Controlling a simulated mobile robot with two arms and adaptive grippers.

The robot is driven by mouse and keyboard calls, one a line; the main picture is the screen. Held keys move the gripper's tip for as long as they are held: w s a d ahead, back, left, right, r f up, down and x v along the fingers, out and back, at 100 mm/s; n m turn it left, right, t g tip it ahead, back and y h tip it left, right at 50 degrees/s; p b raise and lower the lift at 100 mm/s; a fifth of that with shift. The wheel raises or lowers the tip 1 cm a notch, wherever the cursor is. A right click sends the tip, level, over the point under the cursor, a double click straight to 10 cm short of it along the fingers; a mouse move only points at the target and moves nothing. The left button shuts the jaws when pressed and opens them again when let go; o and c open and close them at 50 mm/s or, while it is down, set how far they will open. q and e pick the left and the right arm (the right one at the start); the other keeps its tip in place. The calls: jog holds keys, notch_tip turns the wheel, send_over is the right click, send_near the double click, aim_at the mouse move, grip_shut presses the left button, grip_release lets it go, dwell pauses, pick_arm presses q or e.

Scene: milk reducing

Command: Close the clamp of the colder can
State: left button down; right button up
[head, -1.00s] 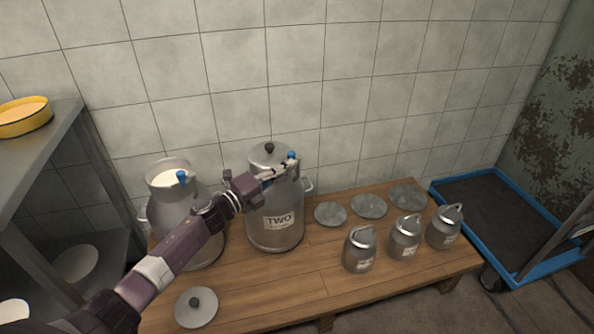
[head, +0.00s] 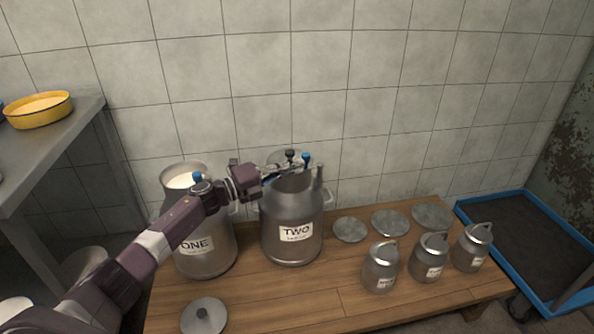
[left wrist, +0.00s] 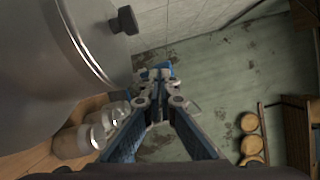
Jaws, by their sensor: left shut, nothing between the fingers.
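Can TWO (head: 291,225) is a large metal milk can on the wooden bench. Its lid with a black knob (head: 290,154) is at the top, partly hidden by my gripper; I cannot tell how tightly it sits. A blue-tipped clamp handle (head: 305,159) stands at its right. Can ONE (head: 206,243), left of it, is open with milk inside, and has a blue-tipped handle (head: 197,177). My left gripper (head: 290,169) is shut and empty at the top of can TWO, close to the blue tip. The left wrist view shows the lid's black knob (left wrist: 124,20). Temperatures are not readable.
A loose lid (head: 203,315) lies on the bench (head: 260,295) in front of can ONE. Several small cans and flat discs (head: 391,223) stand at the right. A blue-rimmed trolley (head: 489,197) is beyond. A shelf with a yellow bowl (head: 38,111) is at the left.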

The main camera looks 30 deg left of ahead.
pick_arm(q)
jog(key=shift+w+a, duration=0.35)
jog(key=shift+a, duration=0.05)
pick_arm(e)
jog(key=shift+w+a+r+t, duration=0.2)
jog(key=shift+w+a, duration=0.1)
jog(key=shift+w, duration=0.25)
jog(key=shift+w+a+r+t, duration=0.2)
jog(key=shift+w+a, duration=0.1)
jog(key=shift+w, duration=0.2)
pick_arm(q)
jog(key=shift+s, duration=0.15)
jog(key=v, duration=0.7)
jog(key=shift+s+a+f, duration=0.1)
pick_arm(e)
jog(key=shift+d, duration=0.1)
